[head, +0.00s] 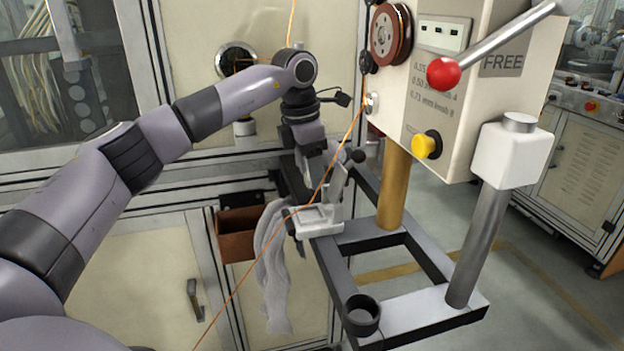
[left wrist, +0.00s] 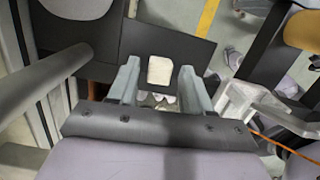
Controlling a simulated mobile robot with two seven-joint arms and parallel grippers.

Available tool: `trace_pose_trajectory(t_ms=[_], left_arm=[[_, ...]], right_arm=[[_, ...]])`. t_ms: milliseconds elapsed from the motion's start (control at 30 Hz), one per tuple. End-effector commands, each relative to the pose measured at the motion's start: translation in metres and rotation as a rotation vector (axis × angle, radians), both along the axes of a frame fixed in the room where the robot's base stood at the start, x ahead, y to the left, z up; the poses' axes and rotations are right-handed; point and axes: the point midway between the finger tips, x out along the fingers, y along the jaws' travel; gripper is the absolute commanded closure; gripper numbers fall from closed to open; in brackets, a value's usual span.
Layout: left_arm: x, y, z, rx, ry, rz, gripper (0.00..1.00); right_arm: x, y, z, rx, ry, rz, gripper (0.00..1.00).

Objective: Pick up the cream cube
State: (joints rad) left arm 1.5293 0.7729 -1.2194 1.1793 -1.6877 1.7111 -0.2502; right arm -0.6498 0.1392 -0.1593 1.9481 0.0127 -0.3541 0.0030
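The cream cube (left wrist: 160,70) shows in the left wrist view as a small pale block against a dark flat surface. It lies in line with the gap between the fingers of my left gripper (left wrist: 159,80). The fingers stand apart with a gap on each side of the cube, and I see no contact. How far the cube is below the fingertips is hard to tell. In the head view my left gripper (head: 312,158) points down behind the grey-white clamp, and I cannot make out the cube there. My right gripper is in neither view.
A grey-white clamp (head: 318,220) stands right beside the left gripper, with an orange wire (head: 325,180) across it. A brown bin (head: 237,240) and grey cloth (head: 268,262) are left of it. The black frame (head: 350,237) and winding machine (head: 455,75) are to the right.

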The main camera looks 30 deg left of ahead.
Motion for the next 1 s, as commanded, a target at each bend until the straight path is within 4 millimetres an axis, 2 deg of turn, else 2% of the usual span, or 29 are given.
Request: trace_pose_trajectory(t_ms=[33,133,500,667,833,1000], left_arm=[[0.000,0.000,0.000,0.000,0.000,0.000,0.69],[0.000,0.000,0.000,0.000,0.000,0.000,1.00],[0.000,0.000,0.001,-0.001,-0.001,0.000,1.00],[0.001,0.000,0.010,-0.001,-0.003,0.000,1.00],[0.001,0.000,0.034,-0.002,-0.005,0.000,1.00],[0.001,-0.001,0.081,-0.003,-0.007,0.000,1.00]], right_arm=[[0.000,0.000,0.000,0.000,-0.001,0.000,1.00],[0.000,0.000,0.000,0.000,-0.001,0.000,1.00],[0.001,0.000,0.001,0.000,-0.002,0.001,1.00],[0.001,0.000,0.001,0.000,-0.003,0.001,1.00],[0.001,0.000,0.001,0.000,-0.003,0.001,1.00],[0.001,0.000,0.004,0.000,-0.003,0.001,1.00]])
